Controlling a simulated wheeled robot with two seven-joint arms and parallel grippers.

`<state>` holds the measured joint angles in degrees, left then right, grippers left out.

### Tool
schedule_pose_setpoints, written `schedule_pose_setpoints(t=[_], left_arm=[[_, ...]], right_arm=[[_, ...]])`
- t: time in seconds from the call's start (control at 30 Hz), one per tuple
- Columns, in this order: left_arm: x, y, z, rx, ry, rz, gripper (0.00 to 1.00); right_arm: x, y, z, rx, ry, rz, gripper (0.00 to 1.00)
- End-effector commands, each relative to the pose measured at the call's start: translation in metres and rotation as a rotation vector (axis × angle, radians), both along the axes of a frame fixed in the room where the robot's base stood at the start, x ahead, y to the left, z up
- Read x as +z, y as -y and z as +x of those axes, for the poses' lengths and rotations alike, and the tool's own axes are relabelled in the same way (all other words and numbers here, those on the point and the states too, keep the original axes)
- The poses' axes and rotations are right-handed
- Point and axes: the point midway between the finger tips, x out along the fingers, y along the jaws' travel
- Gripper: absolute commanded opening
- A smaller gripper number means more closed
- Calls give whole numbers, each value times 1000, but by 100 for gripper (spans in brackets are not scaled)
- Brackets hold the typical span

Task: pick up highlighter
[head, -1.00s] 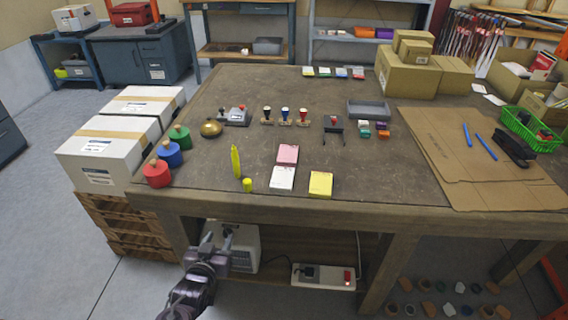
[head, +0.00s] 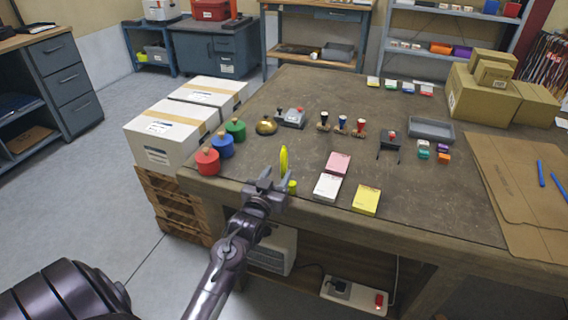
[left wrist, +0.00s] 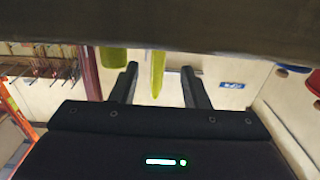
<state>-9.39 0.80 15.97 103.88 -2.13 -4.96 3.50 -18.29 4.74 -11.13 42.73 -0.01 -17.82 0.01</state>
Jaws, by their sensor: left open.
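The yellow highlighter (head: 284,160) appears to stand upright near the front edge of the table, its tip narrow. A short yellow-green cap (head: 292,187) stands just in front of it and to the right. My left gripper (head: 270,178) is open and empty at the table's front edge, just in front of the highlighter. In the left wrist view the highlighter (left wrist: 157,75) shows between the two open fingers (left wrist: 160,70), beyond them, with no contact visible. The cap (left wrist: 113,57) is left of the fingers there. My right gripper is not in view.
Red (head: 207,161), blue (head: 222,145) and green (head: 236,128) knobbed cylinders stand left of the highlighter. Pink (head: 338,163), white (head: 327,186) and yellow (head: 366,199) note pads lie to its right. A brass bell (head: 266,126) and stamps are behind. The table edge (head: 400,230) runs in front.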

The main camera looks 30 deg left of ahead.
Motion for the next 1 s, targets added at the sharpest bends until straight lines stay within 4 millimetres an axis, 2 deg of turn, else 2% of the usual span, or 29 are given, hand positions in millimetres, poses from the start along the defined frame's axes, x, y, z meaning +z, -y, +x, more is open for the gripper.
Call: schedule_pose_setpoints(t=[0.1,0.2,0.5,0.83,1.0], left_arm=[[-1,-2,20,0,3,0,42],[-2,-6,31,0,2,0,42],[-3,-7,36,0,0,0,42],[-3,-7,36,0,0,0,0],[-2,-7,36,0,1,0,0]], right_arm=[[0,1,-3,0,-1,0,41],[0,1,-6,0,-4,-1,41],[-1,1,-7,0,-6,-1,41],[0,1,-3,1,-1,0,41],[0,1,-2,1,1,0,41]])
